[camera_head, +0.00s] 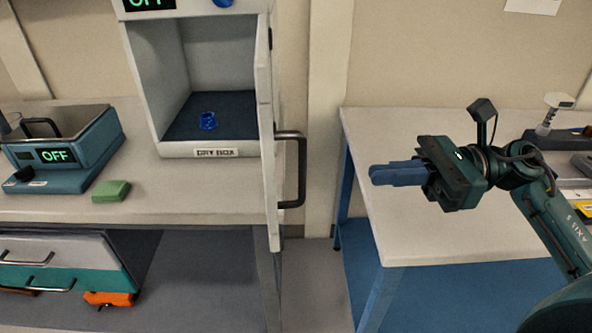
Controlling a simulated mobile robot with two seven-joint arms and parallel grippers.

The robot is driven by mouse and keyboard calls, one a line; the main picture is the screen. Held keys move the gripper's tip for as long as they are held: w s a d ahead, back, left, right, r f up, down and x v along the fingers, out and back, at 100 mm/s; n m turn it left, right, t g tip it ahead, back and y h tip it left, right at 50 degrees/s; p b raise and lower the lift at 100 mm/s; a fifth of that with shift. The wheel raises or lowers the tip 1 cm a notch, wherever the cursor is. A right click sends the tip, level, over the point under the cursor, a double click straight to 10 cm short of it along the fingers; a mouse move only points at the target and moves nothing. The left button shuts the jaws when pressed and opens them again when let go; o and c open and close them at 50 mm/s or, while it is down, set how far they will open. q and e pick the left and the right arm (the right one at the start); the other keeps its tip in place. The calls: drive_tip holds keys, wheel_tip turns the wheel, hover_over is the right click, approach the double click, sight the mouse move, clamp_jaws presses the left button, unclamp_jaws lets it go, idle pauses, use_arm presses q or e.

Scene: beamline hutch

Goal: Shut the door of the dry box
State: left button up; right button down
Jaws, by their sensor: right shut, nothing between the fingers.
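The dry box (210,151) stands on the left bench, a white cabinet with a dark floor and a label on its front edge. Its white door (268,180) stands wide open, seen nearly edge-on at the right side of the box. A dark bar handle (302,170) sticks out from the door to the right. A small blue object (208,121) sits inside on the floor. My right gripper (374,175) is shut and empty, pointing left, to the right of the handle and apart from it. My left gripper is not in view.
A teal device with an OFF display (58,155) and a green block (111,191) are on the left bench. Drawers (60,255) and an orange object (108,299) are below. A second bench (400,235) stands at right, with a gap between benches.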

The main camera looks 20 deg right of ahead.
sight(300, 180)
use_arm(q)
drive_tip(key=p, duration=0.2)
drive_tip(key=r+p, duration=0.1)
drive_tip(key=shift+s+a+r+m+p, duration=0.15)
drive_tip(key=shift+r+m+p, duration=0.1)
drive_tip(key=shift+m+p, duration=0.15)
use_arm(e)
drive_tip(key=x, duration=1.2)
drive_tip(key=shift+a, duration=0.1)
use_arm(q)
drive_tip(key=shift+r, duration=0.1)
